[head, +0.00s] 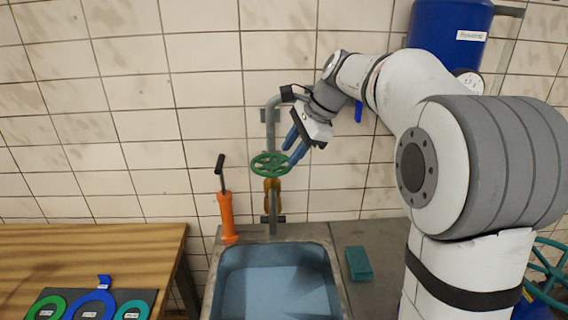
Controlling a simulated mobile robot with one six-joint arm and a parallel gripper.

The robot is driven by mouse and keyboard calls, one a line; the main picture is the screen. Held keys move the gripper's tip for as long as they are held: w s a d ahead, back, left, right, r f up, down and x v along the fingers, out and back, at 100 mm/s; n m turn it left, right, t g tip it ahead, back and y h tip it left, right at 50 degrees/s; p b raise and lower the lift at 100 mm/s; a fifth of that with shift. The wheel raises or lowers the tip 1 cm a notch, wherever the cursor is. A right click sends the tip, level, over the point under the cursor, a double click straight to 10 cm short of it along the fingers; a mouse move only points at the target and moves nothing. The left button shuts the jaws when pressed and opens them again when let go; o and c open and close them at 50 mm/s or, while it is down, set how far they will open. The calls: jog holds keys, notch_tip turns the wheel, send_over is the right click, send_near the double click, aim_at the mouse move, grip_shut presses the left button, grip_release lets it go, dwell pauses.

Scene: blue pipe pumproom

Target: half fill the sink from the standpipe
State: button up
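The sink (218,296) is a grey basin with a blue-grey inside, at the bottom middle of the head view; I cannot tell whether it holds water. The standpipe (272,135) rises on the tiled wall behind it. It carries a green handwheel (268,165) with a brass-coloured body below. My gripper (294,146) reaches in from the right, its blue fingers pointing down-left at the right side of the handwheel. The fingers look spread apart. I cannot tell whether they touch the wheel rim.
An orange hand pump (227,215) stands at the sink's back left corner. A teal block (358,263) lies on the counter to the right. A wooden table (90,250) at left bears a dark mat with coloured rings (92,305). A blue tank (450,30) hangs upper right.

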aim_at(278, 172)
jog(key=x, duration=0.6)
jog(key=shift+f+p, duration=0.1)
jog(key=shift+p, duration=0.2)
jog(key=shift+c, duration=0.2)
grip_shut()
jog(key=shift+d, duration=0.15)
